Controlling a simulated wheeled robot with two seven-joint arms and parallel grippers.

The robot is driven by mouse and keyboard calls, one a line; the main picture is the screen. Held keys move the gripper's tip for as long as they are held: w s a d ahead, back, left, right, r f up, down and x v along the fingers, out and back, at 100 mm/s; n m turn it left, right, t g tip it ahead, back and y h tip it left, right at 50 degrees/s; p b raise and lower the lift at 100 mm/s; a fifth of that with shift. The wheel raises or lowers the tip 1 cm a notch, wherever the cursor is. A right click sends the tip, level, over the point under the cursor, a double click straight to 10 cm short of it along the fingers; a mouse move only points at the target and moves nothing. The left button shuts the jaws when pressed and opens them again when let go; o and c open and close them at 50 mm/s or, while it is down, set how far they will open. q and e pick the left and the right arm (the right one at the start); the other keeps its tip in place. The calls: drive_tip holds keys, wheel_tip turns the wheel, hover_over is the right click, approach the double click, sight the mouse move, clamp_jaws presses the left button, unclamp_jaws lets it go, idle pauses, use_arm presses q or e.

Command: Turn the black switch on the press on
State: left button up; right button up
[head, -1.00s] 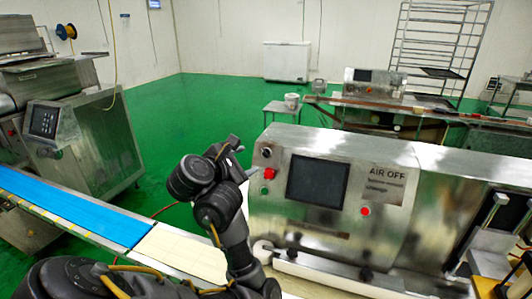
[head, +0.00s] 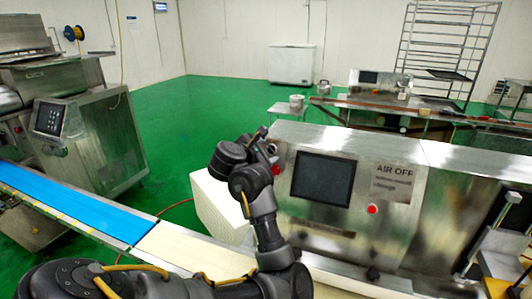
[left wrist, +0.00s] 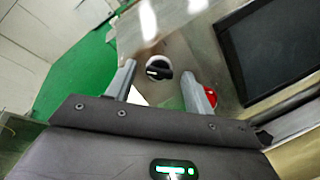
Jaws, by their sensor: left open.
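The press (head: 390,220) is a steel box with a dark screen at the centre right of the head view. The black switch (left wrist: 158,69) shows in the left wrist view as a round knob with a pale ring and a dark grip bar. In the head view my left gripper (head: 264,136) is at the panel's upper left corner and hides the switch. In the left wrist view the open fingers of the left gripper (left wrist: 159,72) stand either side of the switch, with nothing held. Whether they touch it cannot be told. My right gripper is not in view.
A red button (left wrist: 210,97) is close beside the right finger in the left wrist view. The dark screen (head: 322,179) and a red light (head: 372,209) are on the panel. A conveyor with a blue belt (head: 75,205) runs at left.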

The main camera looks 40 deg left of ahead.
use_arm(q)
drive_tip(key=shift+c, duration=0.3)
drive_tip(key=shift+c, duration=1.3)
drive_tip(key=c, duration=0.7)
drive_tip(key=shift+o, duration=0.2)
